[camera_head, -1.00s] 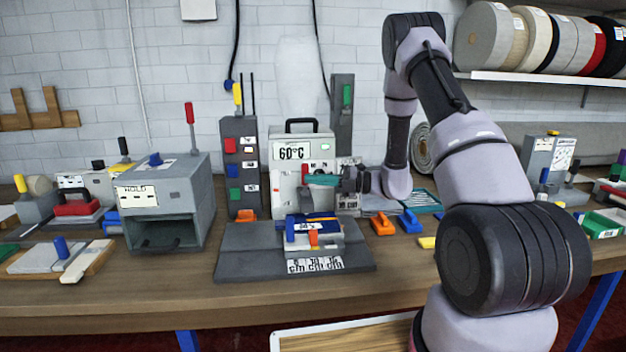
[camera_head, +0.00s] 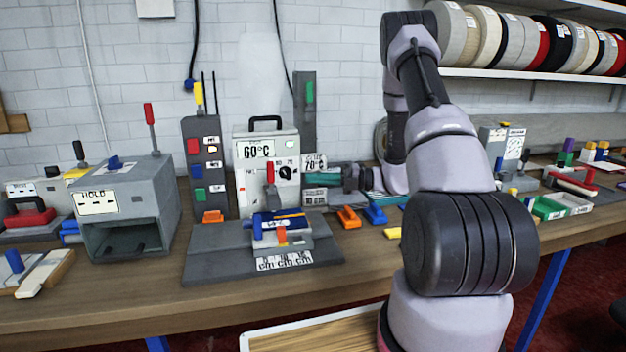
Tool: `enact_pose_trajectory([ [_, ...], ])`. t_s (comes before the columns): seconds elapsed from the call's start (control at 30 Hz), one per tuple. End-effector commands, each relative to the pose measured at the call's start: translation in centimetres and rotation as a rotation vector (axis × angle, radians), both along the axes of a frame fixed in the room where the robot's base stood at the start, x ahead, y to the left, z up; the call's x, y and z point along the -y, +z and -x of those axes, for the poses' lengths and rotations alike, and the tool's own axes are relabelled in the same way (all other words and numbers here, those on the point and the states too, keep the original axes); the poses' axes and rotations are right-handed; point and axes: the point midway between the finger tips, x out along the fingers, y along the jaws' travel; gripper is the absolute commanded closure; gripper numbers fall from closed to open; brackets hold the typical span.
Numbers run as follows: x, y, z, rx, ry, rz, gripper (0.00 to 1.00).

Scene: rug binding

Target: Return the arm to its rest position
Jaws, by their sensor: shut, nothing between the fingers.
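My arm rises at the right of the head view and bends down behind itself to the bench. My gripper (camera_head: 310,180), with teal fingers, points left at the right side of the grey 60°C box (camera_head: 266,150). It is shut and empty, above the bench top. The fixture (camera_head: 285,232) with a blue roll and a red lever stands on a dark grey base plate (camera_head: 215,262), below and left of my gripper. Part of the wrist is dark and partly merges with the things behind it.
An orange block (camera_head: 348,217) and a blue block (camera_head: 375,214) lie below my gripper. A grey HOLD box (camera_head: 125,205) stands at left, beside a grey tower (camera_head: 205,165) of coloured buttons. Rolls (camera_head: 510,40) fill the shelf at upper right. The wooden bench front (camera_head: 110,308) is clear.

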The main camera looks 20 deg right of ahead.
Motion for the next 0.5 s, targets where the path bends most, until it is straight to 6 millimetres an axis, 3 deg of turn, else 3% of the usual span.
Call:
enact_pose_trajectory([
  [0.17,-0.4,0.7,0.3,0.03,0.02,0.021,1.0],
  [0.27,-1.4,2.7,1.4,0.126,0.081,0.086,1.0],
  [0.5,-4.7,9.3,7.6,0.582,0.365,0.375,1.0],
])
